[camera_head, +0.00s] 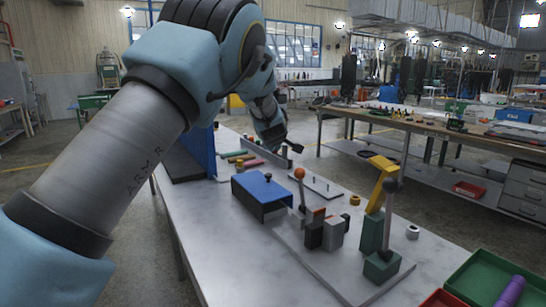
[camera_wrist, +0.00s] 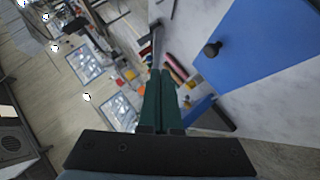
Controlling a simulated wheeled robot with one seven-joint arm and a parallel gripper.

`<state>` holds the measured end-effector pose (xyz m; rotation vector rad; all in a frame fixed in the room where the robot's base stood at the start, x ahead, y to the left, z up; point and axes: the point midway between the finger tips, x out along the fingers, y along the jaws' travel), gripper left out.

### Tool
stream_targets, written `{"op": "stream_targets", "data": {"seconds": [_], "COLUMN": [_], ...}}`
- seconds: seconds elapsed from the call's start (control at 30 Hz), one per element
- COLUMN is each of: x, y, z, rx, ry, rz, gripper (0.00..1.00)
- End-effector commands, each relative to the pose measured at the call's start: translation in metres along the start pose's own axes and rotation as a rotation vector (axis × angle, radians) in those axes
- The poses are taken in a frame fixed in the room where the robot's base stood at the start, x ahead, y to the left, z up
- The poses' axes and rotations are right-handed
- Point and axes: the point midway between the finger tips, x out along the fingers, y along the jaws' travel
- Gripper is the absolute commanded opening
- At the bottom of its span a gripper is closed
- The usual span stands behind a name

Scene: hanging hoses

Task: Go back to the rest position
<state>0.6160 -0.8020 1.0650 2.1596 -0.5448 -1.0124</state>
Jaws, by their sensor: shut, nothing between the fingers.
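My gripper (camera_wrist: 161,74) shows in the wrist view as two dark green fingers lying together, shut with nothing between them. In the head view my arm reaches from the left edge up and over to the far part of the table, and its end hangs above the marble-topped table (camera_head: 225,223). The fingers are too small and dark there to make out clearly. The blue box with a black knob (camera_head: 262,190) stands nearer than the gripper in the head view. Its blue top (camera_wrist: 262,45) fills the upper right of the wrist view, beside the fingers.
A lever fixture with an orange ball (camera_head: 299,174) and a green-and-yellow fixture (camera_head: 378,215) stand upright on a plate. Coloured rods (camera_head: 244,158) lie near a blue upright panel (camera_head: 201,150). A green tray (camera_head: 482,278) is at the front right. Open floor separates a second bench (camera_head: 440,127).

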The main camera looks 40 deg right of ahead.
Motion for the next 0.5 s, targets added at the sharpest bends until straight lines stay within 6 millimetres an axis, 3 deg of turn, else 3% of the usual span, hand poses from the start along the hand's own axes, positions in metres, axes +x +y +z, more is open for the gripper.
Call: {"op": "stream_targets", "data": {"seconds": [0.37,0.5], "x": [-0.011,-0.014], "y": [0.006,-0.01], "z": [0.002,-0.017], "rx": [0.0,0.005], "ry": [0.0,0.003], "rz": [-0.001,-0.029], "gripper": [0.0,0.0]}}
